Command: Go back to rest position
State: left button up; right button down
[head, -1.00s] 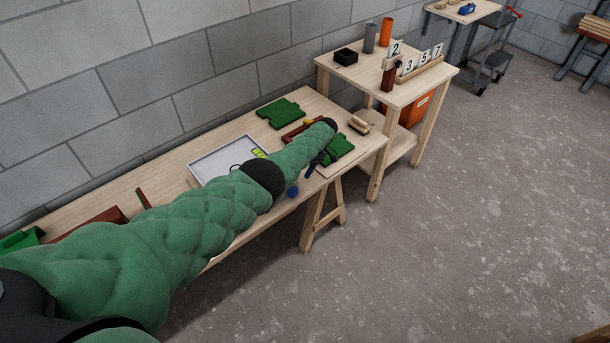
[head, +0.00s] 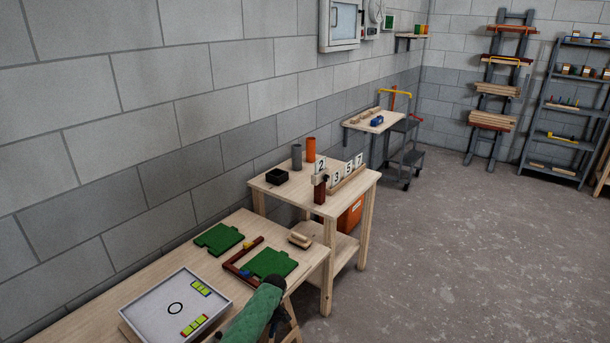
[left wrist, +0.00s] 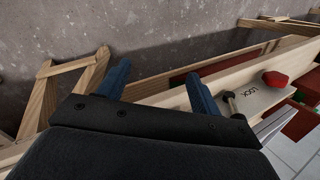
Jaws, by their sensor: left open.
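The green forearm of my left arm (head: 250,318) shows at the bottom edge of the head view, in front of the workbench, with a dark wrist at its far end. The gripper beyond it is mostly cut off or hidden there. In the left wrist view my left gripper (left wrist: 160,84) has its two blue fingers well apart, with nothing between them. It is beside the wooden edge of a bench (left wrist: 225,66), and I cannot tell whether it touches. My right gripper is in neither view.
The workbench (head: 90,312) holds a white tray (head: 160,318), green plates (head: 270,262) and a brown frame. A metal LOCK plate (left wrist: 262,98) with a red knob (left wrist: 275,79) is close to the left gripper. A side table (head: 290,200) stands beyond; floor at right is clear.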

pick_arm(q)
jog(key=s+m+t+h, duration=0.3)
jog(key=s+m, duration=0.2)
jog(key=s, duration=1.7)
jog(key=s+a+r+m+t, duration=0.2)
jog(key=s+a+r, duration=0.1)
jog(key=s+r, duration=0.85)
jog(key=s+a+r+m+t, duration=0.2)
jog(key=s+a+r, duration=0.1)
jog(key=s+r, duration=0.8)
notch_tip(320, 180, down, 28)
jog(key=d+b, duration=0.1)
jog(key=b, duration=0.2)
jog(key=s+f+b, duration=0.1)
jog(key=s+f, duration=0.2)
jog(key=f, duration=1)
jog(key=s+f+g+b, duration=0.1)
jog(key=s+f, duration=0.3)
jog(key=f, duration=1)
jog(key=shift+s+d+f+b, duration=0.3)
jog(key=shift+b, duration=0.3)
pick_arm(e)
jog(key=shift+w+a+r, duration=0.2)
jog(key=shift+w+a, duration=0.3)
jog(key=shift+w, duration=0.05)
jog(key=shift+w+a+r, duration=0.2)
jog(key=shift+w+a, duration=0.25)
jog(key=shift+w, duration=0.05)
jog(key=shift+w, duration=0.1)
